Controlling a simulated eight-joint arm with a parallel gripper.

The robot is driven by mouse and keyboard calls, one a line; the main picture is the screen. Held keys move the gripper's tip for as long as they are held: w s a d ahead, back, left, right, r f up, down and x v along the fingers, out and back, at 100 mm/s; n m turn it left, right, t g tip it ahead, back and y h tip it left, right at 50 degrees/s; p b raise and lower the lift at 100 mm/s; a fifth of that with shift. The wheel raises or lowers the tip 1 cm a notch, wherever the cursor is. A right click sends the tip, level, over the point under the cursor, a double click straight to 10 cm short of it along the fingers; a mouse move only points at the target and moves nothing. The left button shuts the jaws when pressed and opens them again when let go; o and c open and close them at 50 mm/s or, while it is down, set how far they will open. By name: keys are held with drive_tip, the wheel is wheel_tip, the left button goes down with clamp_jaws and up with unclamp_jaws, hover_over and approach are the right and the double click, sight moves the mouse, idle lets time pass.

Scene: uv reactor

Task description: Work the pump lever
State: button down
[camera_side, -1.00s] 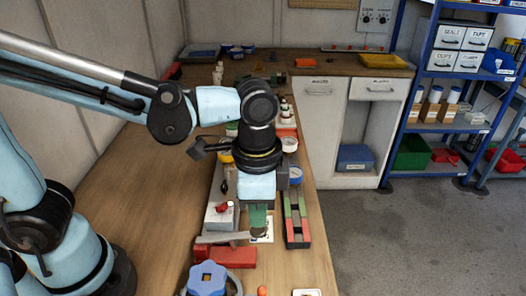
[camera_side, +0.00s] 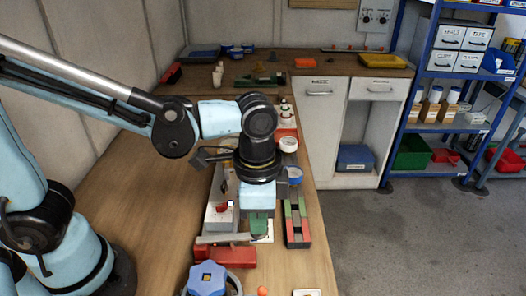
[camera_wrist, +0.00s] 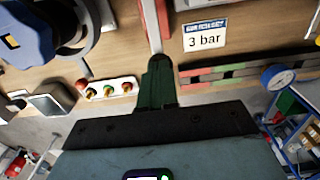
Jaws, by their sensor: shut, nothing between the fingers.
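The pump lever is a pale grey bar (camera_side: 224,239) lying nearly level above a red base (camera_side: 222,256) on the bench. It also shows in the wrist view (camera_wrist: 150,22), running from the top edge down towards my fingertips. My gripper (camera_side: 259,229) points down with its green fingers just right of the lever's free end. In the wrist view my gripper (camera_wrist: 160,62) has its fingers together and empty, with the dark tip at or very near the lever's end. I cannot tell whether they touch.
A blue star-shaped knob (camera_side: 207,278) stands in front of the red base. A red and green striped rack (camera_side: 297,222) lies to the right. A "3 bar" card (camera_wrist: 205,37) lies beside the lever.

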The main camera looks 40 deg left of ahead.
drive_tip(key=shift+f, duration=1.5)
drive_tip(key=shift+r, duration=2.4)
drive_tip(key=shift+r, duration=0.1)
drive_tip(key=shift+r, duration=2.95)
drive_tip(key=shift+f, duration=3.05)
